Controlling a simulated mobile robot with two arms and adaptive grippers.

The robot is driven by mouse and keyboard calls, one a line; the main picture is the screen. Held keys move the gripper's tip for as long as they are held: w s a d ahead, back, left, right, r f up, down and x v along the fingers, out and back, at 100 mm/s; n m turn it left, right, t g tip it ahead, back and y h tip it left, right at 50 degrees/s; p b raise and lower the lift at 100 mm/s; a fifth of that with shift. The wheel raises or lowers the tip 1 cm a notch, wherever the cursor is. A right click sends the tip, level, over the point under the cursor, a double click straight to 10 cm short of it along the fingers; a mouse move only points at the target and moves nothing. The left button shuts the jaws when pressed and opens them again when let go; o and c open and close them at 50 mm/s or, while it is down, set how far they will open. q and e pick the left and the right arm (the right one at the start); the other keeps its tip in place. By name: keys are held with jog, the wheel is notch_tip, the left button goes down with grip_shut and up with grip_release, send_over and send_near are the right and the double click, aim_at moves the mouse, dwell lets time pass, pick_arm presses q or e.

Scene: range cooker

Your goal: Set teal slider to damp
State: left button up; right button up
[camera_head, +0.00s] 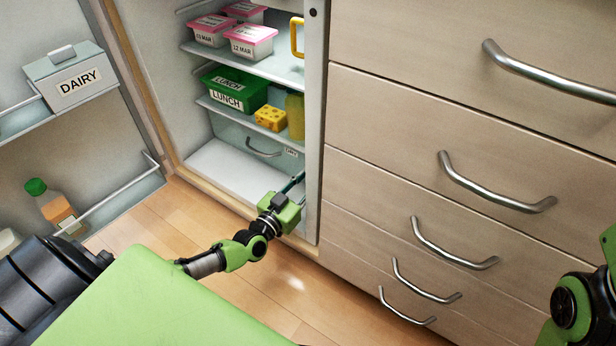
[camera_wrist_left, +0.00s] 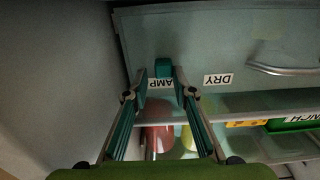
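The teal slider (camera_wrist_left: 163,68) is a small block on the front of the fridge's bottom drawer (camera_wrist_left: 200,45). In the left wrist view it sits beside the partly covered label ending in AMP (camera_wrist_left: 161,84), away from the DRY label (camera_wrist_left: 218,79). My left gripper (camera_wrist_left: 160,74) is open, one fingertip on each side of the slider with small gaps visible; I cannot tell whether they touch it. In the head view my left gripper (camera_head: 292,184) reaches in at the drawer's right end and the slider is hidden. My right arm shows at the right edge, its gripper out of frame.
The open fridge door with the DAIRY box (camera_head: 78,85) is at left. Shelves above the drawer hold a green LUNCH box (camera_head: 235,90), cheese (camera_head: 270,117) and pink-lidded tubs (camera_head: 250,40). The fridge side wall (camera_head: 313,130) is close to the left gripper. Wooden drawers stand at right.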

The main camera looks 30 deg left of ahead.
pick_arm(q)
jog(key=shift+s, duration=0.15)
jog(key=s+a, duration=0.1)
jog(key=s, duration=1)
jog(key=shift+s, duration=0.35)
